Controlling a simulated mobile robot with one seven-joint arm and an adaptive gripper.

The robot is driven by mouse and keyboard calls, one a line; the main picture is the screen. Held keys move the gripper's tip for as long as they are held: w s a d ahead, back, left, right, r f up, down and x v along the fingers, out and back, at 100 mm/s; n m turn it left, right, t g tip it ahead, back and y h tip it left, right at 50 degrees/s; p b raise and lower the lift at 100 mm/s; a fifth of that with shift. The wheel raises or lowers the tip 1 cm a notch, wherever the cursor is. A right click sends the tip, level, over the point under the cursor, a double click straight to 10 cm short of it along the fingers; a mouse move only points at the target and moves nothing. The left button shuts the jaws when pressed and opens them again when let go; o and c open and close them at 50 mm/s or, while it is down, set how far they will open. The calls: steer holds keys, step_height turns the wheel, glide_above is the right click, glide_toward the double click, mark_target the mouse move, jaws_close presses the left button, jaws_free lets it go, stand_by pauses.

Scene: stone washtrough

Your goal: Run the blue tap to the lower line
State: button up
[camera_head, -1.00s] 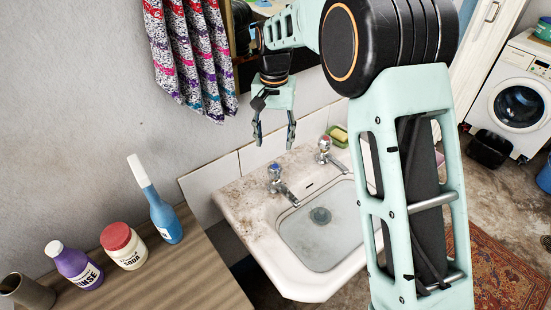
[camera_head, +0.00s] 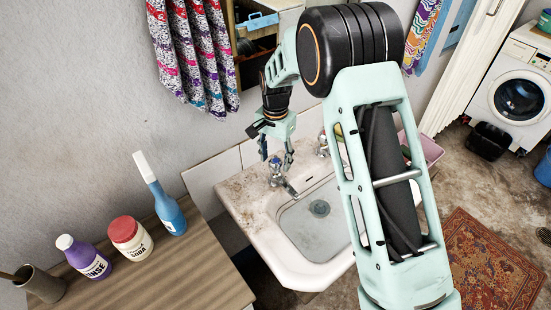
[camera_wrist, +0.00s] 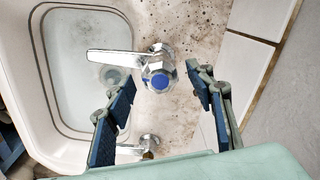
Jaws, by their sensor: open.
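The blue tap (camera_head: 277,174) is a chrome tap at the left back of the white sink (camera_head: 277,262). In the wrist view the blue tap (camera_wrist: 159,78) shows its blue cap, with its spout pointing left over the basin. My gripper (camera_head: 276,158) is above the blue tap, fingers pointing down. In the wrist view my gripper (camera_wrist: 162,97) has its fingers apart, one on each side of the tap's line; I cannot tell whether they touch it. The second tap (camera_head: 323,146) stands further right, partly hidden by my arm. The basin holds clear-looking water or a wet bottom; no level line is distinct.
A patterned towel (camera_head: 197,55) hangs on the wall behind. A tiled strip lies along the sink's back.

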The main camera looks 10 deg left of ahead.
steer(key=shift+f, duration=0.5)
steer(key=shift+c, duration=0.2)
steer(key=c, duration=1.1)
steer(key=shift+n+b, duration=0.65)
steer(key=shift+n, duration=0.95)
steer(key=o, duration=1.1)
steer(key=shift+o, duration=0.2)
steer(key=shift+r, duration=0.2)
